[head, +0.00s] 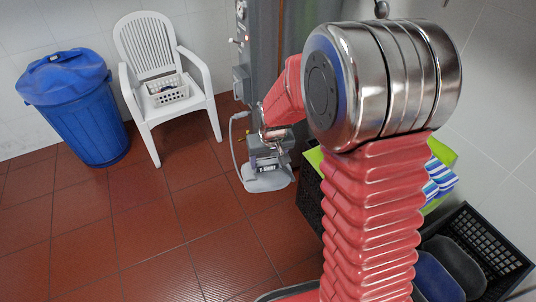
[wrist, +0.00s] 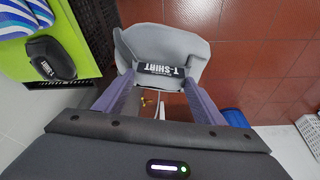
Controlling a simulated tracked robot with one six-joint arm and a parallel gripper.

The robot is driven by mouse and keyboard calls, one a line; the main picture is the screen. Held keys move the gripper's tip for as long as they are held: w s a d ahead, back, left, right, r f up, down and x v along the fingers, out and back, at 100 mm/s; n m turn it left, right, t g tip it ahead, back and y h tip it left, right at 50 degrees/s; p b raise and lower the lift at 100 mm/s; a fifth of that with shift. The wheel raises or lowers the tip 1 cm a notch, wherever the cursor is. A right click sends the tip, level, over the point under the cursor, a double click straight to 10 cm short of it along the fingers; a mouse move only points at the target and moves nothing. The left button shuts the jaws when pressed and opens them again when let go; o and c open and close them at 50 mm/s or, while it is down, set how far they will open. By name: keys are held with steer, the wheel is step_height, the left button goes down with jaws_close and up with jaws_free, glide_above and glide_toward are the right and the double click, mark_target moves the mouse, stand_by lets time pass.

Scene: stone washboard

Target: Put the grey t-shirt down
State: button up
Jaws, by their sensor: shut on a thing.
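The grey t-shirt (wrist: 165,45) hangs folded at the end of my gripper (wrist: 160,78) in the wrist view, with a dark T-SHIRT label facing me. The purple-grey fingers are on either side of its near part, shut on it. In the head view, the grey t-shirt (head: 268,183) shows below my gripper (head: 268,150), over the red tiled floor. Whether it touches anything below is not clear.
A green surface (wrist: 70,30) bears striped cloths (wrist: 20,15) and a dark T-SHIRT-labelled item (wrist: 50,60). A black crate (head: 493,238) holds dark garments (head: 437,277). A white chair (head: 150,45) with a basket (head: 168,92) and a blue bin (head: 85,120) stand left. Floor between is clear.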

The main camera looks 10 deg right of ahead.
mark_target(270, 187)
steer(key=s+f, duration=0.1)
steer(key=f, duration=0.2)
steer(key=s+f, duration=0.1)
steer(key=f, duration=0.2)
steer(key=s+f, duration=0.1)
steer(key=f, duration=0.3)
steer(key=shift+s+f, duration=0.1)
steer(key=shift+s, duration=0.05)
